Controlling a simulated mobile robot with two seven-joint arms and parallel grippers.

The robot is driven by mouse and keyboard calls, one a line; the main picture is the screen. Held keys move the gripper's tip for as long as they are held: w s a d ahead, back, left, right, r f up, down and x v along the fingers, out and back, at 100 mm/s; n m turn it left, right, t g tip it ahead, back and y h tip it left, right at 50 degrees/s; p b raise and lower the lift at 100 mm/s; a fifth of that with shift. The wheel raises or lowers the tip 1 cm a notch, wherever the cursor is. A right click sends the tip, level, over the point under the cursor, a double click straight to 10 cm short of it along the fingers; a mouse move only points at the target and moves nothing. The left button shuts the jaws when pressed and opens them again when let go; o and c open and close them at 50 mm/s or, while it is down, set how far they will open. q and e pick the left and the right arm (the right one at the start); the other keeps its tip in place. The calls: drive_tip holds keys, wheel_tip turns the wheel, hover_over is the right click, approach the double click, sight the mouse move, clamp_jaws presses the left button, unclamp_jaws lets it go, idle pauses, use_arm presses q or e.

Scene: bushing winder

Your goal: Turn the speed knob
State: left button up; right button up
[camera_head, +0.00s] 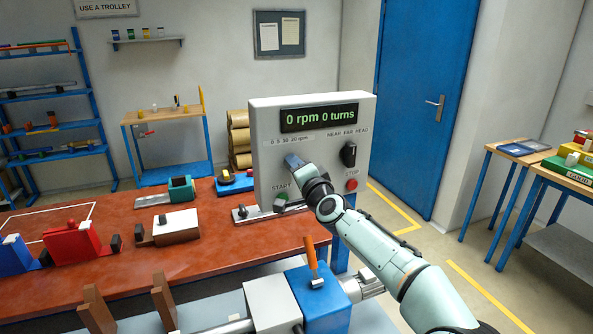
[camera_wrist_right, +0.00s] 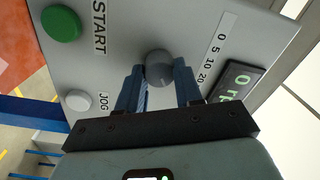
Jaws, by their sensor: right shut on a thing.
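The control panel (camera_head: 263,120) stands upright at the back edge of the bench, and its display (camera_head: 319,117) reads "0 rpm 0 turns". The speed knob (camera_wrist_right: 158,66) is a round grey knob beside the scale 0 5 10 20 in the right wrist view. My right gripper (camera_wrist_right: 158,84) is shut on the speed knob, with one blue finger on each side of it. In the head view the right gripper (camera_head: 292,160) reaches the panel's left half and hides the knob. My left gripper is not in view.
A green START button (camera_wrist_right: 60,23) and a white JOG button (camera_wrist_right: 78,100) sit near the knob. A black selector (camera_head: 348,154) and a red STOP button (camera_head: 351,184) are on the panel's right.

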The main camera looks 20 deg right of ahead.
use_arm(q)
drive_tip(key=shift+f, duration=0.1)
use_arm(e)
drive_tip(key=shift+r+m, duration=0.1)
drive_tip(key=shift+m, duration=0.4)
drive_tip(key=o, duration=1)
drive_tip(key=shift+o, duration=0.2)
use_arm(q)
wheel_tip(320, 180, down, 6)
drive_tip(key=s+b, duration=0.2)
drive_tip(key=b, duration=0.3)
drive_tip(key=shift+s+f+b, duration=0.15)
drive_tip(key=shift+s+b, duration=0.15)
drive_tip(key=shift+b, duration=0.1)
use_arm(e)
drive_tip(key=s, duration=1.3)
drive_tip(key=shift+s+a+f, duration=0.15)
drive_tip(key=shift+a+f, duration=0.1)
drive_tip(key=shift+a, duration=0.05)
